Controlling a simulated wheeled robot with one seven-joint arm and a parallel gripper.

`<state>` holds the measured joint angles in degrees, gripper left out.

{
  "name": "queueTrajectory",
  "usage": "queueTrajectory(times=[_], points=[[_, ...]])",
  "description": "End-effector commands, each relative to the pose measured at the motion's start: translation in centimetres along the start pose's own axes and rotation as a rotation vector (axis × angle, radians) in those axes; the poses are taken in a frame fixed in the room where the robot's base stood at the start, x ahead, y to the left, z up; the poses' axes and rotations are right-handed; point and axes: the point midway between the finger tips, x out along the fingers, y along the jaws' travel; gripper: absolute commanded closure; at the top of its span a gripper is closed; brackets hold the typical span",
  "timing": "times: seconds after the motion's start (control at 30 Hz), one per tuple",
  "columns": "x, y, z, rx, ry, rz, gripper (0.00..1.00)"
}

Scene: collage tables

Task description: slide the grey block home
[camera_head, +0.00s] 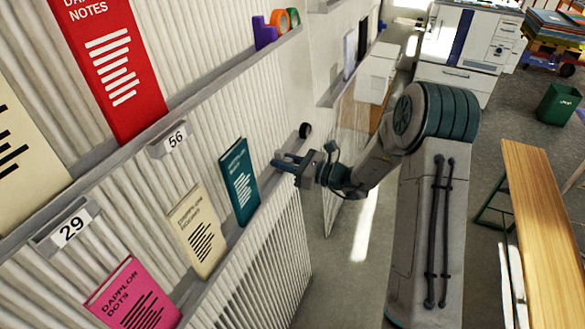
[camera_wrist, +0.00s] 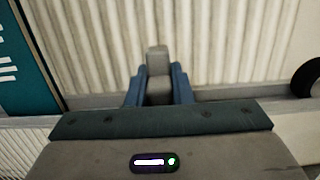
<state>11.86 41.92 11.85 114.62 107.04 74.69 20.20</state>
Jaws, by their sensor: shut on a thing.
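In the wrist view, the grey block (camera_wrist: 157,58) stands between the two blue fingers of my gripper (camera_wrist: 158,76). The fingers are shut on its sides, and its top sticks out past the fingertips. The block is in front of the ribbed pale wall, just above the grey ledge (camera_wrist: 235,93); I cannot tell whether it touches either. In the head view, my gripper (camera_head: 287,163) is beside the wall's right end, right of the teal book (camera_head: 240,181). The block cannot be made out there.
The teal book also shows at the left of the wrist view (camera_wrist: 28,65). A dark round knob (camera_head: 305,130) is just beyond my gripper. Cream (camera_head: 198,230) and pink (camera_head: 133,296) books stand farther left on the lower ledge. Open floor lies to the right of the wall.

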Motion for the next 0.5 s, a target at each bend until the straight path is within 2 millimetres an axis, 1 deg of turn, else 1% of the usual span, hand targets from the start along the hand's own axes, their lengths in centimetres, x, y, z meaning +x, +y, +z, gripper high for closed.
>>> queueTrajectory(times=[0.3,0.33,0.37,0.4,0.5], points=[[0.13,-0.10,-0.09,0.001,0.003,0.003,1.00],[0.11,-0.11,-0.09,0.001,0.004,0.002,0.77],[0.10,-0.11,-0.09,0.001,0.004,0.002,0.69],[0.09,-0.12,-0.09,0.001,0.003,0.002,0.58],[0.07,-0.13,-0.07,0.001,0.003,0.002,0.58]])
